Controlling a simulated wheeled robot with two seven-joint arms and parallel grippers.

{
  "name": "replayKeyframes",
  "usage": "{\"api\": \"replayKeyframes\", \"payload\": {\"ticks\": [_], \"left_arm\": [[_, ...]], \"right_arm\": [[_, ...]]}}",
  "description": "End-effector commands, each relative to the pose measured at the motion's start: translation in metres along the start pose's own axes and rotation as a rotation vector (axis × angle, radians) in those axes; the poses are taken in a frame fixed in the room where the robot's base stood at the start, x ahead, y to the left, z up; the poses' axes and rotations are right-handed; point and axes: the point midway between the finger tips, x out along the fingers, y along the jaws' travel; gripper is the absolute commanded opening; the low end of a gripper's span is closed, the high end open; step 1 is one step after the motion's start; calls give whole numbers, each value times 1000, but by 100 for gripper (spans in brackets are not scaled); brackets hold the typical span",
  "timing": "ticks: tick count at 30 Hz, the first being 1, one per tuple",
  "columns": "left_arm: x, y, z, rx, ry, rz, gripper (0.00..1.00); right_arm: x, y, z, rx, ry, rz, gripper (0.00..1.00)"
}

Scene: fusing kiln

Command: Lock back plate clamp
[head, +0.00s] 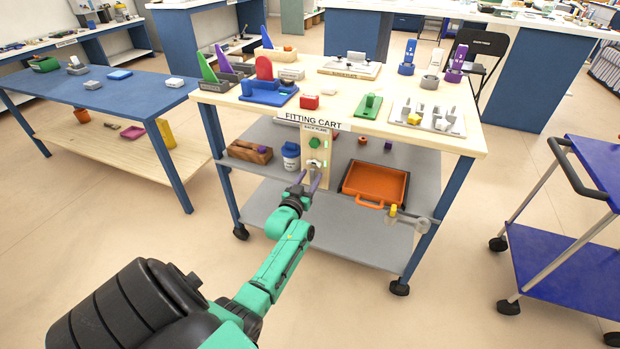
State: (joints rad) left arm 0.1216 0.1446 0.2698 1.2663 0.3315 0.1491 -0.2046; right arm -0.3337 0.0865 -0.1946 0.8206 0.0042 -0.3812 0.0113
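The back plate (319,183) is an upright pale wooden board on the front of the fitting cart, under a small label. A green knob-like part (314,143) sits near its top. Below it is a small grey-white clamp (315,163); its lever position is too small to tell. My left gripper (307,179) is just below and in front of the clamp, pointing up at the board. I cannot tell whether a finger touches the clamp. My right gripper is out of view.
The fitting cart's top (330,105) holds several fixtures. On its shelves are an orange tray (374,183) right of the board, a white-and-blue jar (291,155) and a wooden block (250,152) to the left. A blue cart (570,240) stands at right. Floor in front is clear.

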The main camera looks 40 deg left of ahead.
Motion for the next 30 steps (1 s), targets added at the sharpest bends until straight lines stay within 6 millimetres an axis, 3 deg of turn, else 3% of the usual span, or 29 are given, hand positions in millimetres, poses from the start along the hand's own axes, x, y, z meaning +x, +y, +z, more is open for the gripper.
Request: {"api": "replayKeyframes", "payload": {"ticks": [8,11,15,21,25,30], "left_arm": [[-7,0,-1,2,1,1,52],[-24,0,-2,2,-2,0,52],[-64,0,-3,2,-4,-1,52],[-120,0,-1,2,-3,-1,52],[-140,0,0,1,-1,0,52],[-146,0,0,0,1,0,52]], "right_arm": [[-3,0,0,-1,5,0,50],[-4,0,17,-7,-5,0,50],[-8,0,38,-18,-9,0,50],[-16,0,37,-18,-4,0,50],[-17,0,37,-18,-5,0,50],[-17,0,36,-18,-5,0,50]]}}
